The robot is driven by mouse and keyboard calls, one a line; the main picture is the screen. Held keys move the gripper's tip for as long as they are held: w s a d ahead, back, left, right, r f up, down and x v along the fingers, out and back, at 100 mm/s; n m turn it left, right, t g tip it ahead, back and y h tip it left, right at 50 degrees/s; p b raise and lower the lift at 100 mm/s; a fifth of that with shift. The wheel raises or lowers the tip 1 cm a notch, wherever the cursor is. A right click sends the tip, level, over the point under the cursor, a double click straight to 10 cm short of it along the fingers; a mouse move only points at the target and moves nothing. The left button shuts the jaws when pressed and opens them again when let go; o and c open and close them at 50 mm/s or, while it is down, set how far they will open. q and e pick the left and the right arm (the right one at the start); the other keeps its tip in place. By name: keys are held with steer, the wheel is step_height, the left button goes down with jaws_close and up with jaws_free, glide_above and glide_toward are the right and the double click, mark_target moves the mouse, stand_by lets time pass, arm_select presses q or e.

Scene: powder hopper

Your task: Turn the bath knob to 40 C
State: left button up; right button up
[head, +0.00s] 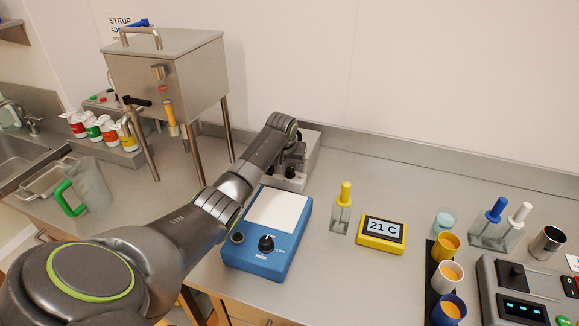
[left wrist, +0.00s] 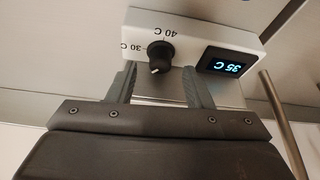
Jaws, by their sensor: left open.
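The bath knob (left wrist: 160,54) is a black dial on the white front panel (left wrist: 190,32) in the left wrist view. The panel shows upside down, with 30 C and 40 C marks by the knob. The bath display (left wrist: 226,65) reads 35 C. My left gripper (left wrist: 159,70) is open, with one finger on each side of the knob; I cannot tell whether either touches it. In the head view my left gripper (head: 294,152) is at the steel bath (head: 310,147) by the back wall, and my arm hides part of it. My right gripper is not in view.
A blue device (head: 275,250) with a white top stands in front of the bath, below my arm. A steel hopper (head: 170,75) stands at the left.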

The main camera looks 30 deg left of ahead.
mark_target(290, 172)
arm_select(q)
steer(key=shift+x, duration=1.2)
steer(key=c, duration=1)
